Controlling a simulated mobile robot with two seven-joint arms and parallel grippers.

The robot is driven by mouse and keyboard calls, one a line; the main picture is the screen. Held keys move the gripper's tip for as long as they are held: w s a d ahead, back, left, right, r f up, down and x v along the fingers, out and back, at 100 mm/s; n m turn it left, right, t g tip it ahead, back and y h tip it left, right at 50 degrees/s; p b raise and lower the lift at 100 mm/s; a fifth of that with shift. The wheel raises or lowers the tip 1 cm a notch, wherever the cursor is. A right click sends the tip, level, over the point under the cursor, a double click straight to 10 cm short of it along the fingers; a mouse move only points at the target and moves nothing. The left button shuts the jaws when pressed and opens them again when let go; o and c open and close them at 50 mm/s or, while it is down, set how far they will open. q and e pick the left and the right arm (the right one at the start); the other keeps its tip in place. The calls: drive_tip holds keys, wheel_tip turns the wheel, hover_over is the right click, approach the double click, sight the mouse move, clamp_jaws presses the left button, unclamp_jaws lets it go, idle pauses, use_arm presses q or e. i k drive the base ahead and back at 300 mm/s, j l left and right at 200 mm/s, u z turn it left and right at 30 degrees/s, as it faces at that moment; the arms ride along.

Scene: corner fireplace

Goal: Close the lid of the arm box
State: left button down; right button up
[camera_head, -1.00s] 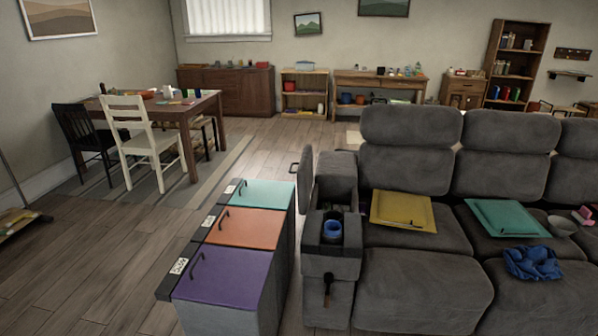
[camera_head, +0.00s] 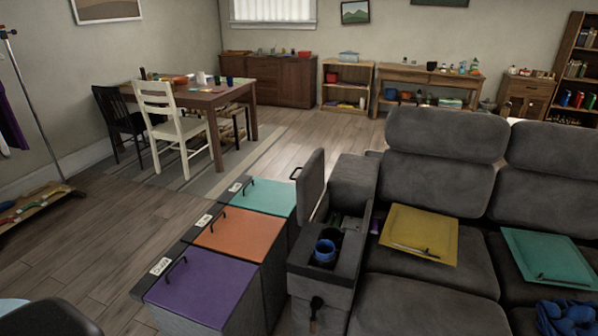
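The arm box (camera_head: 327,270) is the grey storage armrest at the left end of the grey sofa. Its lid (camera_head: 311,186) stands open, upright on the box's left side, with a dark handle (camera_head: 296,174) at its upper edge. The box's compartment is open and holds dark items that I cannot make out. A blue cup (camera_head: 325,250) sits in the holder at the front of the box. Neither of my grippers shows in the view.
Bins with purple (camera_head: 200,286), orange (camera_head: 239,234) and teal (camera_head: 262,197) lids stand in a row left of the arm box. A yellow folder (camera_head: 419,232) and a teal folder (camera_head: 553,257) lie on the sofa (camera_head: 440,180). Wooden floor (camera_head: 110,235) is free at left.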

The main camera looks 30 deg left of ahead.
sight(309, 183)
drive_tip(key=i+j, duration=0.2)
drive_tip(key=i, duration=0.35)
drive_tip(key=i+j+u, duration=0.1)
drive_tip(key=i+j, duration=0.15)
drive_tip(key=i, duration=0.3)
drive_tip(key=i+j, duration=0.35)
